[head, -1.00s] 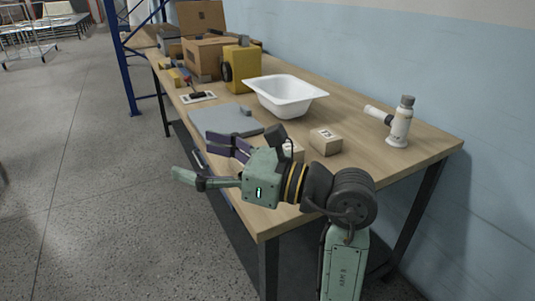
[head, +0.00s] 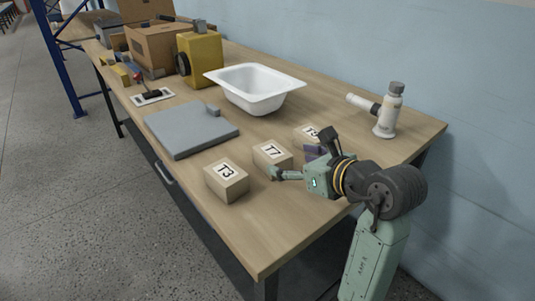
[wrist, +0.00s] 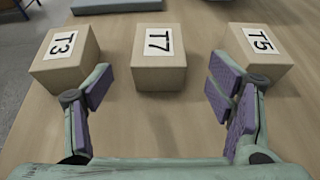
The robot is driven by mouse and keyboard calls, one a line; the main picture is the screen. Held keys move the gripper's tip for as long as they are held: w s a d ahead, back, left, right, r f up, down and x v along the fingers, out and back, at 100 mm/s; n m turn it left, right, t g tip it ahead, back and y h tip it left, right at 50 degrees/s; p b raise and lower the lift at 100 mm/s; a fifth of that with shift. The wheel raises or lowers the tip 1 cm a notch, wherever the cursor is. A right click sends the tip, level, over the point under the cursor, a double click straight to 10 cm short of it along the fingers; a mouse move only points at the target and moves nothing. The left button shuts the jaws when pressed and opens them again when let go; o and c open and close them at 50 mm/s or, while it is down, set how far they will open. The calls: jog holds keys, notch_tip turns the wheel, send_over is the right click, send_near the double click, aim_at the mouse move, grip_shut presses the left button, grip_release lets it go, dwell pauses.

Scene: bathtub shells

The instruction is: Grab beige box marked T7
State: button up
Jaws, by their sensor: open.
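The beige box marked T7 (head: 265,163) stands on the wooden table between two like boxes. It also shows in the wrist view (wrist: 159,75), upright, with its label on top. My gripper (head: 295,163) is open and empty. In the wrist view my gripper (wrist: 159,97) has its purple-padded fingers spread wide, with T7 ahead of the gap between them, close to the fingertips. I cannot tell whether a finger touches it. In the head view my gripper partly hides T7's right side.
Box T3 (head: 226,188) stands left of T7. Box T5 (wrist: 259,52) stands on its right, partly behind a finger. A grey flat lid-like panel (head: 185,132), a white basin (head: 255,95) and a white bottle-like fixture (head: 388,120) lie beyond. The table's front edge is near.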

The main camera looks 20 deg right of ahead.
aim_at(279, 157)
jog(key=x, duration=0.3)
jog(key=shift+a, duration=0.1)
jog(key=p+x, duration=0.2)
jog(key=x, duration=0.2)
jog(key=shift+w+a+r, duration=0.1)
jog(key=shift+r, duration=0.1)
jog(key=shift+w+a+f, duration=0.1)
jog(key=shift+w+f, duration=0.2)
jog(key=shift+w, duration=0.2)
jog(key=shift+c, duration=0.6)
jog(key=c, duration=1.3)
jog(key=shift+r, duration=0.1)
